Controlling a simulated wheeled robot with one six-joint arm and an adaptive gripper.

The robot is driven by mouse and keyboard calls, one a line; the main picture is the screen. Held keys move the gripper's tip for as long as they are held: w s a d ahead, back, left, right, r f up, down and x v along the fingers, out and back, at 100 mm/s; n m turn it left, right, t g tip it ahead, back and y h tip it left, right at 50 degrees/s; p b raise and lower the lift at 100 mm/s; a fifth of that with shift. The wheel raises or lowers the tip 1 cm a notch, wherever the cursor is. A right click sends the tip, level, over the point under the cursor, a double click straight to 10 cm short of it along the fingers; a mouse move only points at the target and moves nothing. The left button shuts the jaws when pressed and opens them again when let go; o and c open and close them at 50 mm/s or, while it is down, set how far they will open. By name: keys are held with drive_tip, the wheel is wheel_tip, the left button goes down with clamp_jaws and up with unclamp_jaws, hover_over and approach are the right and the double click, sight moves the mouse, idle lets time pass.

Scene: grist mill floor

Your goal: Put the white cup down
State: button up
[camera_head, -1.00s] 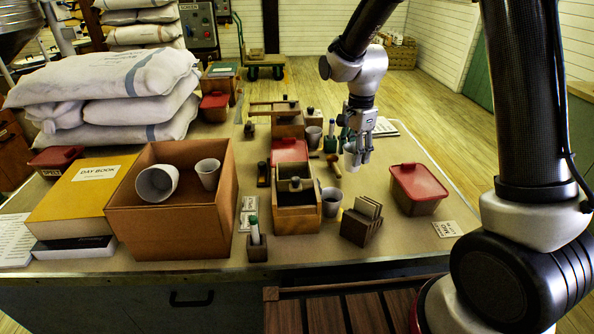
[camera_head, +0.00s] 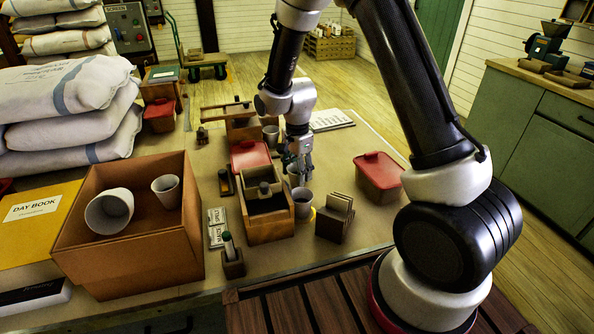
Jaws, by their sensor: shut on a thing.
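My gripper (camera_head: 297,172) points down over the middle right of the table, shut on a white cup (camera_head: 292,181). Its fingers hide much of the cup. The cup is just behind a grey cup (camera_head: 302,203) that stands beside an open wooden box (camera_head: 268,228). I cannot tell whether the held cup touches the table (camera_head: 355,229) or hangs above it. Two more pale cups are in the large brown box at left: one lying tilted (camera_head: 110,210), one upright (camera_head: 166,190).
The large brown box (camera_head: 186,240) fills the table's left. A red-lidded tub (camera_head: 379,176) and a wooden rack (camera_head: 334,217) stand right of the held cup. A red lid (camera_head: 250,155) and another grey cup (camera_head: 271,135) are behind it. Some bare table lies around the tub.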

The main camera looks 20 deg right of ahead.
drive_tip(key=o, duration=0.7)
drive_tip(key=shift+f, duration=0.15)
wheel_tip(320, 180, up, 12)
drive_tip(key=r, duration=0.1)
drive_tip(key=s+d+r+n+t, duration=0.1)
drive_tip(key=s+d+r+n, duration=0.25)
drive_tip(key=s+r, duration=0.2)
drive_tip(key=s+d+r+n+t, duration=0.1)
drive_tip(key=s+d+r+n, duration=0.1)
drive_tip(key=s+d+r, duration=0.4)
drive_tip(key=s+d+r+n, duration=0.1)
drive_tip(key=s+n, duration=0.1)
drive_tip(key=s, duration=0.3)
drive_tip(key=s+d+r+n+t, duration=0.1)
drive_tip(key=s+d+r+n, duration=0.1)
drive_tip(key=s, duration=0.3)
drive_tip(key=s+d+r+n+t, duration=0.1)
drive_tip(key=s+d+r+n, duration=0.1)
drive_tip(key=s+n, duration=0.2)
drive_tip(key=shift+s+d+r, duration=0.2)
drive_tip(key=shift+s+r, duration=0.05)
drive_tip(key=shift+s, duration=0.3)
